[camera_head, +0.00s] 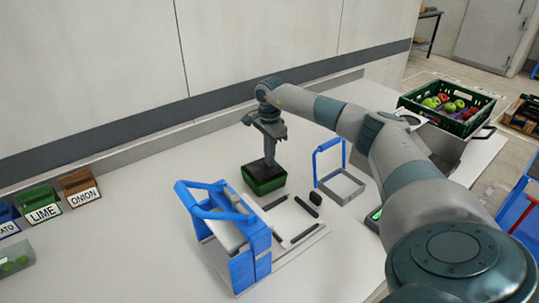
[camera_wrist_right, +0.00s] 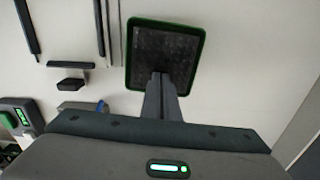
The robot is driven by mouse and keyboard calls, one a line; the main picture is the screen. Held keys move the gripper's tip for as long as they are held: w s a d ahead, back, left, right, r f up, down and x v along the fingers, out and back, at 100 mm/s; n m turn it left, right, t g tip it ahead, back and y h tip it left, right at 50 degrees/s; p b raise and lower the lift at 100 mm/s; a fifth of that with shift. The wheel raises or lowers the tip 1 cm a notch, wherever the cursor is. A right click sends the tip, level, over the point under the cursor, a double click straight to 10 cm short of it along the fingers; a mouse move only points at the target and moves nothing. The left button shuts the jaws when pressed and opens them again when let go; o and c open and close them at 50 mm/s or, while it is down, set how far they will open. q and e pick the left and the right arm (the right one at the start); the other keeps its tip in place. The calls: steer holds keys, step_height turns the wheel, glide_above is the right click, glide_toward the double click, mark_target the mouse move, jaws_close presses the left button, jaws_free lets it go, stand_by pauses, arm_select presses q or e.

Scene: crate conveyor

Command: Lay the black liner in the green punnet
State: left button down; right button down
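The green punnet (camera_head: 264,188) stands upright on the white table, right of the blue frame. It also shows in the right wrist view as a green rim (camera_wrist_right: 131,52). The black liner (camera_wrist_right: 165,52) lies flat within that rim, and its dark top (camera_head: 256,173) shows in the head view. My right gripper (camera_head: 270,160) points straight down over the punnet. In the wrist view its fingers (camera_wrist_right: 161,74) are together at the liner and look shut on it; the exact contact is small and dark. My left gripper is not in view.
A blue frame device (camera_head: 262,250) stands close at the front left of the punnet. A blue-handled grey tray (camera_head: 345,190) and black strips (camera_head: 306,207) lie to the right. Labelled lime (camera_head: 42,212) and onion (camera_head: 84,197) boxes stand far left. A fruit crate (camera_head: 480,122) is at the back right.

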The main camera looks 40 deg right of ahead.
steer(key=shift+f+b, duration=1.6)
steer(key=shift+f, duration=1.3)
steer(key=c, duration=2)
jaws_free()
steer(key=shift+r, duration=0.15)
steer(key=shift+r+p, duration=2.05)
steer(key=shift+r, duration=1.35)
